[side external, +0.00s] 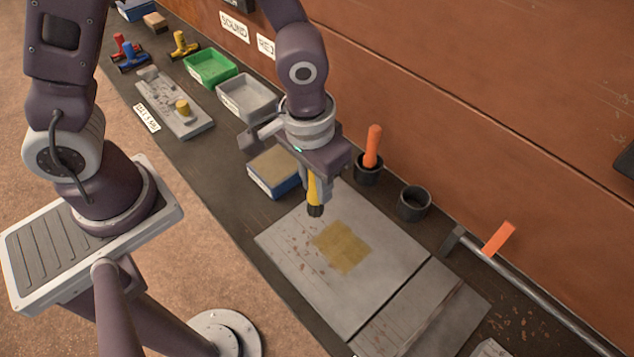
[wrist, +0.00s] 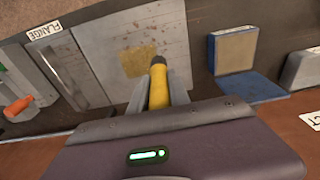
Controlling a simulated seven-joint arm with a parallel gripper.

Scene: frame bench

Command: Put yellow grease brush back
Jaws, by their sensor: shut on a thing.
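The yellow grease brush (side external: 314,187) has a yellow body and a black end. My gripper (side external: 318,194) is shut on it and holds it upright, black end down, above the back corner of the grey plate (side external: 290,250). In the wrist view the brush (wrist: 158,92) sits between the two fingers, its black end pointing away. An empty black cup (side external: 413,203) stands to the right of my gripper. Another black cup (side external: 368,175) holds an orange-handled tool (side external: 373,146). A yellow-brown grease patch (side external: 342,246) lies on the plate.
A blue box with a tan top (side external: 274,172) stands just behind my gripper. Grey (side external: 247,97) and green (side external: 210,68) trays lie farther back. A metal bar (side external: 530,288) with an orange tag (side external: 499,239) runs along the wall at right.

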